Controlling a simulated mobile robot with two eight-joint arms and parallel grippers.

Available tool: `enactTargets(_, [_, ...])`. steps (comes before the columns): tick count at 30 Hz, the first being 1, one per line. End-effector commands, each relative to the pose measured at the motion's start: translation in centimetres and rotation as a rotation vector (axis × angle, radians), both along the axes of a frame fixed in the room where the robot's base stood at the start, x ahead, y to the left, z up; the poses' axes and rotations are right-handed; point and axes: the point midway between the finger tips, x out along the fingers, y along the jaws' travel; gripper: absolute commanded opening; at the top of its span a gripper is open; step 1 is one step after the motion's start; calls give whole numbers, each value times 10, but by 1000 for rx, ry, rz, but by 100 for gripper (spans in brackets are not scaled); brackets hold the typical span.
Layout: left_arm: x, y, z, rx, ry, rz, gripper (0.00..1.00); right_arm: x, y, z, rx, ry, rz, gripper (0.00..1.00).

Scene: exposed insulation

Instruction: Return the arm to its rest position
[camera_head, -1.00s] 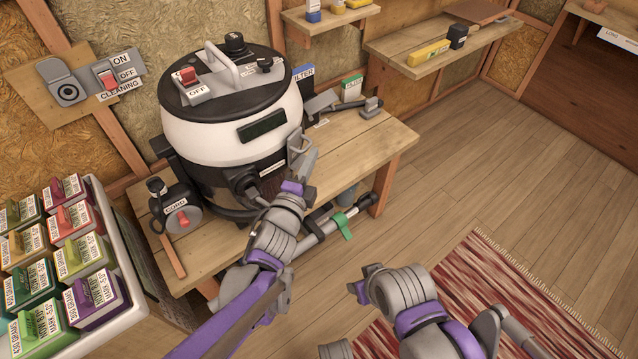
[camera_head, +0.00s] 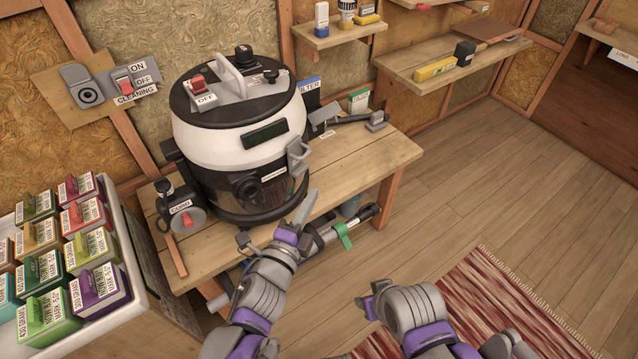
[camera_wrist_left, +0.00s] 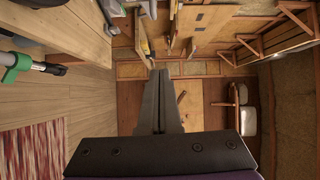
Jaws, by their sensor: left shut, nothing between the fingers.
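My left gripper (camera_head: 301,212) is in front of the vacuum machine, over the front edge of the wooden bench. Its fingers are together and empty; they also show closed in the left wrist view (camera_wrist_left: 158,100). My right gripper (camera_head: 372,297) is low in the head view, above the floor near the rug, and its fingers are not clear enough to read. The black and white vacuum machine (camera_head: 240,128) stands upright on the bench (camera_head: 350,160), with a metal latch (camera_head: 298,154) on its front side.
A white tray (camera_head: 125,310) of labelled boxes stands at left. Wall shelves (camera_head: 400,75) are behind. Open floor (camera_head: 470,170) and a red rug (camera_head: 490,300) lie at right.

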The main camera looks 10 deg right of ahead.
Motion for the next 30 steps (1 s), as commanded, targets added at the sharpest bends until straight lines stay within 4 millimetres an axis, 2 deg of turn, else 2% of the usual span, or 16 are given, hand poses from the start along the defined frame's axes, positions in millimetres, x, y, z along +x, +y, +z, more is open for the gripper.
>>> enactTargets(6, [-10, 7, 0, -1, 1, 0, 0, 0, 0, 1, 0, 0, 0, 50])
enactTargets(23, [-8, 12, 0, -7, 15, 16, 0, 0, 0, 1, 0, 0, 0, 50])
enactTargets(26, [-1, 38, -3, -51, 99, 98, 0, 0, 0, 1, 0, 0, 0, 50])
enactTargets(29, [5, 92, -15, -160, 280, 278, 0, 0, 0, 1, 0, 0, 0, 50])
enactTargets(30, [3, 120, -23, -223, 375, 372, 0, 0, 0, 1, 0, 0, 0, 50])
